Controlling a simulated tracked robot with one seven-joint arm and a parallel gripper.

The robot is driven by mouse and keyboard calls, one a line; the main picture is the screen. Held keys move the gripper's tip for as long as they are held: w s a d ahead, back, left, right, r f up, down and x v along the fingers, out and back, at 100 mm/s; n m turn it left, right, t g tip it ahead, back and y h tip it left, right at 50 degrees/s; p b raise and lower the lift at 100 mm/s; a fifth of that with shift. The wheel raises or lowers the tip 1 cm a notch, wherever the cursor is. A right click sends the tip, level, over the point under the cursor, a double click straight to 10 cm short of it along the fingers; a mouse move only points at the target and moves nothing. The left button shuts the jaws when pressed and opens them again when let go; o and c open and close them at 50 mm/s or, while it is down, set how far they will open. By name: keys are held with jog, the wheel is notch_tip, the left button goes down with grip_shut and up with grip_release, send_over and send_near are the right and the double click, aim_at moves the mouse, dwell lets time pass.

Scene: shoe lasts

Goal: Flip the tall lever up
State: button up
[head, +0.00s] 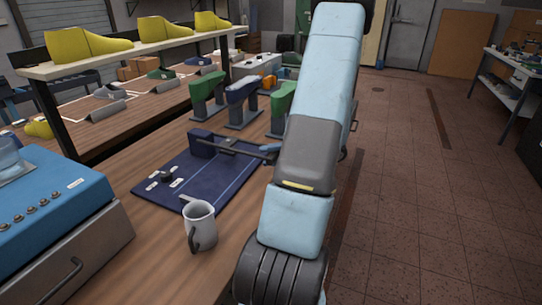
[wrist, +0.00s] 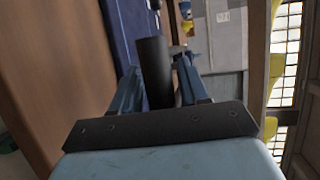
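A dark navy board (head: 225,185) lies on the wooden bench and carries a dark block (head: 203,143) at its far left. A thin dark lever (head: 245,149) runs from the block, lying nearly flat toward the right, where my arm hides its end. A short dark knob (head: 167,176) sits near the board's left edge. My gripper (wrist: 157,75) shows in the wrist view with one blue finger on each side of a dark cylinder (wrist: 154,65), which looks like the lever's handle. The fingers are close to it; I cannot tell whether they touch it. The head view mostly hides my gripper.
A grey mug (head: 199,225) stands at the board's near edge. A blue machine (head: 50,200) is at the left. Green and dark blue stands (head: 241,100) rise behind the board. A shelf with yellow shoe lasts (head: 165,30) stands behind. The floor at the right is clear.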

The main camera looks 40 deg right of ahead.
grip_shut()
jog(key=shift+s+f, duration=0.1)
jog(key=shift+d, duration=0.1)
